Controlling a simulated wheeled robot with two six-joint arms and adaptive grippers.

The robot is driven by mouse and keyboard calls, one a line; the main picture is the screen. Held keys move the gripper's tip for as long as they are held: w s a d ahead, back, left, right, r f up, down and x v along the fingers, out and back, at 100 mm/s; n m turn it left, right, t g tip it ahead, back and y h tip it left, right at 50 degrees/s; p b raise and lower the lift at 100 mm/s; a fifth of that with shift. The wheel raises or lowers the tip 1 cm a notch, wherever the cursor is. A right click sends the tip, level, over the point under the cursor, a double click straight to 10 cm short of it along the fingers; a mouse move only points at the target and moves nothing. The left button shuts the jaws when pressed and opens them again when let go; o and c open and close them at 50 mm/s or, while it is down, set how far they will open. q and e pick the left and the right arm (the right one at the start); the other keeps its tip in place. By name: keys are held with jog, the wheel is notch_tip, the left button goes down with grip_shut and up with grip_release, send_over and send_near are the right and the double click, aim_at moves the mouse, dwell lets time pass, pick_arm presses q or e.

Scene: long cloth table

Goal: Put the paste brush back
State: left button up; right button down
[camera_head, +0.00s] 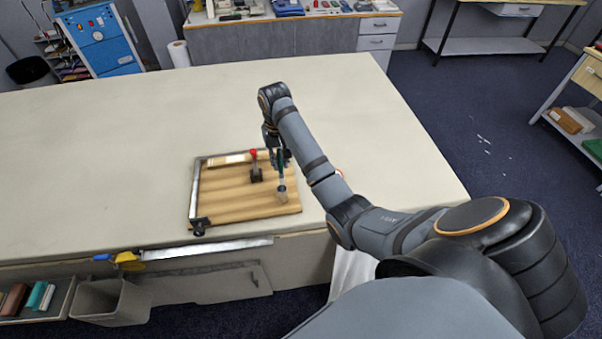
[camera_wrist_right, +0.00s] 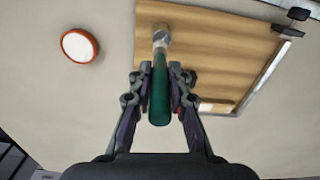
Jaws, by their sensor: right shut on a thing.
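The paste brush has a green handle (camera_head: 280,160) and a pale metal ferrule. In the right wrist view its green handle (camera_wrist_right: 159,90) lies between the fingers of my right gripper (camera_wrist_right: 160,84), which is shut on it. In the head view the right gripper (camera_head: 277,150) is over the right part of a wooden board (camera_head: 235,200), with the brush pointing down. A small tan-grey piece (camera_head: 283,196) shows at the brush's lower end; I cannot tell whether it is bristles or a holder, or whether it touches the board. My left gripper is out of view.
A red-knobbed dark tool (camera_head: 255,170) stands on the board, left of the brush. The board has metal edging and a black corner knob (camera_head: 200,225). A white round thing with an orange rim (camera_wrist_right: 79,46) lies beside the board. The cloth table (camera_head: 110,160) is clear leftward.

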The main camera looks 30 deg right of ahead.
aim_at(281, 181)
jog(key=shift+w+a+f, duration=0.15)
jog(key=shift+w+f, duration=0.1)
jog(key=shift+w+a+f+b, duration=0.15)
jog(key=shift+f+b, duration=0.25)
jog(key=shift+f, duration=0.55)
notch_tip(281, 181, down, 3)
jog(key=shift+r+p, duration=0.2)
jog(key=shift+p, duration=0.4)
jog(key=shift+s+d+f, duration=0.1)
jog(key=shift+f, duration=0.35)
jog(key=shift+s+d+f, duration=0.1)
jog(key=shift+f, duration=0.3)
notch_tip(281, 181, down, 3)
jog(key=shift+w+a+f+p, duration=0.1)
jog(key=shift+w+f+p, duration=0.1)
jog(key=shift+p, duration=0.4)
jog(key=shift+f, duration=0.1)
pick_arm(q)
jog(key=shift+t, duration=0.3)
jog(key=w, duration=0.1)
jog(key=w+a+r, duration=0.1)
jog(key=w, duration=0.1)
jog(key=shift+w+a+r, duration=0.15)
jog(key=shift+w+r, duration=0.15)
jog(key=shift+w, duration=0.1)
pick_arm(e)
jog(key=shift+s+f, duration=0.1)
jog(key=shift+f, duration=0.05)
